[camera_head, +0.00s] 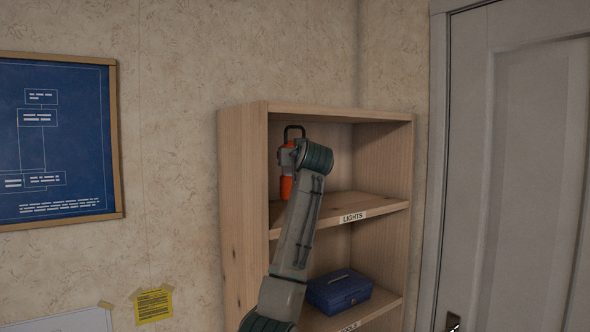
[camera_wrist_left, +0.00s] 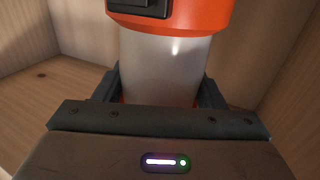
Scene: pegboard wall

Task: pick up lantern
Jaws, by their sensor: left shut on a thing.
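The lantern (camera_head: 286,187) is orange with a dark loop handle on top. It is upright on the left side of the upper compartment of the wooden shelf, partly hidden by my left arm. In the left wrist view the lantern (camera_wrist_left: 165,65) shows an orange top with a black switch part and a pale clear body. My left gripper (camera_wrist_left: 163,88) is shut around the pale body, one finger on each side. In the head view the gripper is hidden behind my wrist. Whether the lantern's base touches the board cannot be told. My right gripper is not in view.
The wooden shelf unit (camera_head: 243,190) has side walls close around the lantern and a board labelled LIGHTS (camera_head: 353,217) below it. A blue toolbox (camera_head: 339,291) sits in the compartment underneath. A grey door (camera_head: 530,150) stands to the right.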

